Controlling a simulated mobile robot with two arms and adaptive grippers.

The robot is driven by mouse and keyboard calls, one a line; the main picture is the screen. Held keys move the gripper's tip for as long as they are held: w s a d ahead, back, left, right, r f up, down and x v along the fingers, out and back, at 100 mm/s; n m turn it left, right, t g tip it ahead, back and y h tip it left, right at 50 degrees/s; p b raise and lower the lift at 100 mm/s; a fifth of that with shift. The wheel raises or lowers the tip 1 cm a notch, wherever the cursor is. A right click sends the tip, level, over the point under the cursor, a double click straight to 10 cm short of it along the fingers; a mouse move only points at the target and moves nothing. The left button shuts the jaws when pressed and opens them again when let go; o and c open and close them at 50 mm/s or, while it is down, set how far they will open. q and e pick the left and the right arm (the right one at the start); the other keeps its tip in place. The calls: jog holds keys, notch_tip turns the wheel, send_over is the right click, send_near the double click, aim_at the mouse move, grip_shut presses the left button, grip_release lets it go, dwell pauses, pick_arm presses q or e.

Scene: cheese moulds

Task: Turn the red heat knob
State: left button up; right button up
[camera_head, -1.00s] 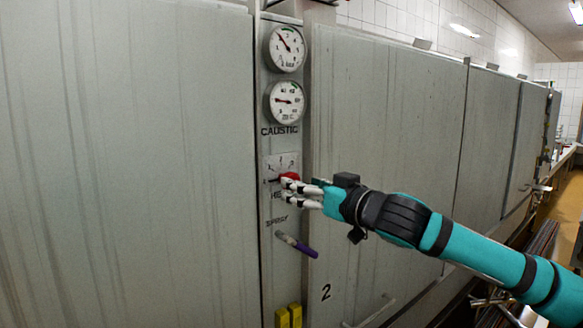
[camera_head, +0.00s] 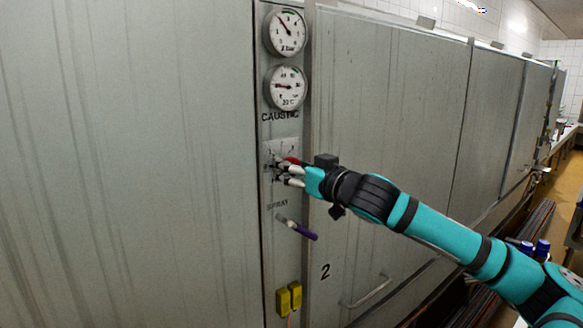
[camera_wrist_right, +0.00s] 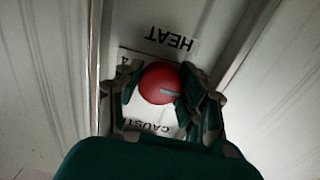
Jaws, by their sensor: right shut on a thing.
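The red heat knob (camera_wrist_right: 159,83) sits on the panel below the word HEAT in the right wrist view, with a light pointer mark on its face. In the head view only a bit of the red knob (camera_head: 291,160) shows behind the fingers. My right gripper (camera_head: 284,170) is at the knob, its fingers shut around it from both sides. The right gripper's fingers (camera_wrist_right: 160,100) also show on either side of the knob in the wrist view. My left gripper is not in view.
Two round gauges (camera_head: 286,33) (camera_head: 287,88) are above the knob on the narrow panel. A purple-handled spray lever (camera_head: 297,228) sticks out below it, and yellow switches (camera_head: 289,298) are lower. Large grey doors flank the panel, one with a handle (camera_head: 367,291).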

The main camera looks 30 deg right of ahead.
jog(key=c, duration=0.3)
